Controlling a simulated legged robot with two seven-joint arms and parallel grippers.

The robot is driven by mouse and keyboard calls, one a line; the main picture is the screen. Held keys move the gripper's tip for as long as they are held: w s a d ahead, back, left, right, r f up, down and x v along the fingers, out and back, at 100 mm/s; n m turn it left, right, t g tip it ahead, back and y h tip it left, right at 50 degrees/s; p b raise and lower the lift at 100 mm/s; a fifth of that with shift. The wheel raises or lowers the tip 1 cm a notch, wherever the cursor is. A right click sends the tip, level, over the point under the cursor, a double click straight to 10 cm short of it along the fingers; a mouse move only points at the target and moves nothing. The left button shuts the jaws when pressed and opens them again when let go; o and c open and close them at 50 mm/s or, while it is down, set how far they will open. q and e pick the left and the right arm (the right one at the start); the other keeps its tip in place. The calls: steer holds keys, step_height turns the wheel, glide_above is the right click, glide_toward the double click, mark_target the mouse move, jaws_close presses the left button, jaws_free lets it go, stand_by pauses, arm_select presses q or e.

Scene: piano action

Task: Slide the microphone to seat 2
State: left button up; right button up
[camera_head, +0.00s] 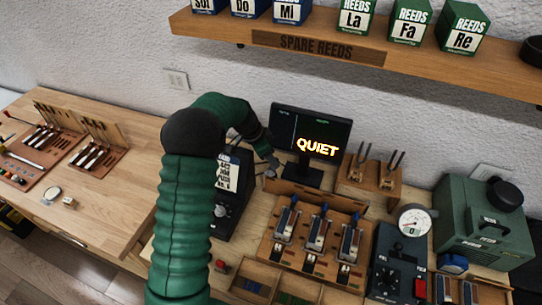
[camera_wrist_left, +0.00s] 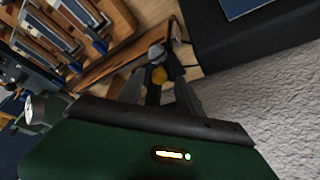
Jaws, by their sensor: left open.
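My left arm crosses the head view from the bottom. Its gripper (camera_head: 267,164) is low behind the wooden rack, left of the monitor, and small there. In the left wrist view the open fingers (camera_wrist_left: 160,92) straddle a small dark piece with a grey rounded head (camera_wrist_left: 157,52) and a yellow spot, probably the microphone. I cannot tell whether the fingers touch it. The wooden rack (camera_head: 312,205) holds three hammer-like pieces side by side. I cannot make out seat numbers. My right gripper is not in view.
The monitor (camera_head: 310,143) reads QUIET. A black labelled box (camera_head: 229,208) stands left of the rack. A dial gauge (camera_head: 413,220) and a green machine (camera_head: 480,225) are at right. A two-pronged wooden stand (camera_head: 370,182) is behind. The left table (camera_head: 130,200) has bare wood.

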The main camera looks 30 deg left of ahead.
arm_select(q)
steer(key=shift+w+f, duration=0.1)
steer(key=shift+f, duration=0.2)
steer(key=shift+c, duration=0.3)
jaws_close()
steer(key=shift+r, duration=0.15)
stand_by(0.9)
